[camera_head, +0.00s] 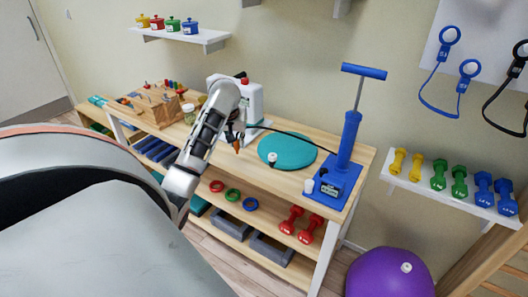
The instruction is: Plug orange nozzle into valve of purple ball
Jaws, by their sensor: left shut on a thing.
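The purple ball (388,277) is on the floor at the bottom right, partly cut off by the frame's lower edge. Its pale valve (406,267) shows on the upper side. The orange nozzle (237,147) is small and points downward over the wooden table. My left gripper (237,132) is shut on it, left of the teal disc and far from the ball. A thin black hose (290,133) runs from near the gripper to the blue pump (347,145), which stands upright at the table's right end. My right gripper is not in view.
The teal disc (288,151) lies on the table (262,179), with a small white-topped item (272,157) at its front edge. A white machine (252,101) stands behind my gripper. Red dumbbells (291,220) lie on the lower shelf. A dumbbell shelf (452,204) is on the right wall.

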